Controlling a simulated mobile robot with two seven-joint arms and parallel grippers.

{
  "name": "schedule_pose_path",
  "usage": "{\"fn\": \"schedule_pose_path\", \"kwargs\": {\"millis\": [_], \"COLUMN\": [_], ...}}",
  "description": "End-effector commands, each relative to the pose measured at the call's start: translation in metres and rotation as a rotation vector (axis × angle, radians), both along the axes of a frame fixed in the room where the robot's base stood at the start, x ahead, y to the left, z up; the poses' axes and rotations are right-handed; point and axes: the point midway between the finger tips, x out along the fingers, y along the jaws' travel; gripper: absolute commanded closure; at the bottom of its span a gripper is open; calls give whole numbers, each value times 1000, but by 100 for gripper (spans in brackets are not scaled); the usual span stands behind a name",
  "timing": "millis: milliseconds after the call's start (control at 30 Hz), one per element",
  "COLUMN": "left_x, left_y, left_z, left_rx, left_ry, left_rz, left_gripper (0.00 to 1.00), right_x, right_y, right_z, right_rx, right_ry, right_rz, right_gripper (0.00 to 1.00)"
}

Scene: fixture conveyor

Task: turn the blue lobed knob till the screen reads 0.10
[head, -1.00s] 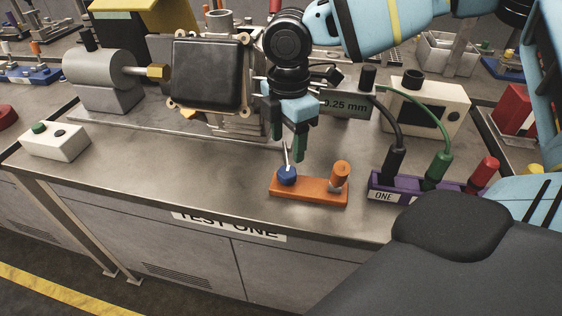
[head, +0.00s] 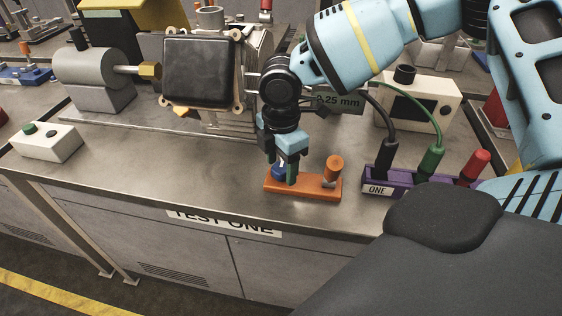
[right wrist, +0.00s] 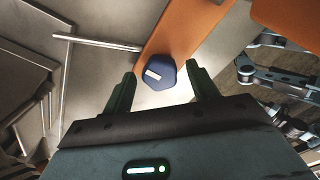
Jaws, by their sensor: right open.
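The blue lobed knob (head: 279,173) sits at the left end of an orange block (head: 305,194) near the table's front edge. It shows fully in the right wrist view (right wrist: 158,76), with a pale mark on top. My right gripper (head: 282,171) points down over the knob, its green fingers open on either side. In the right wrist view the knob lies between the fingertips, with a gap visible to each. A grey-green screen (head: 345,101) behind the gripper, partly covered by my arm, reads 0.25 mm. My left gripper is not in view.
An orange peg-like knob (head: 333,168) stands at the block's right end. A purple block (head: 400,184) labelled ONE holds black, green and red plugs to the right. A fixture with a dark square plate (head: 198,72) stands behind.

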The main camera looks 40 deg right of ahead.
Motion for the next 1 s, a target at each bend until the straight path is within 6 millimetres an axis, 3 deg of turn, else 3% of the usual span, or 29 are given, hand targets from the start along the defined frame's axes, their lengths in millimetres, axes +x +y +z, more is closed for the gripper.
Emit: {"fn": "schedule_pose_path", "kwargs": {"millis": [167, 500, 1000], "left_x": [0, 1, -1], "left_y": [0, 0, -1], "left_z": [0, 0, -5], "left_rx": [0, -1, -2], "left_ry": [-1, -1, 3], "left_rz": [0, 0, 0], "left_gripper": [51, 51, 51], "right_x": [0, 0, 1], "right_y": [0, 0, 0], "right_z": [0, 1, 0], "right_rx": [0, 0, 0], "right_ry": [0, -1, 0], "right_rz": [0, 0, -152], "right_gripper": [43, 86, 86]}}
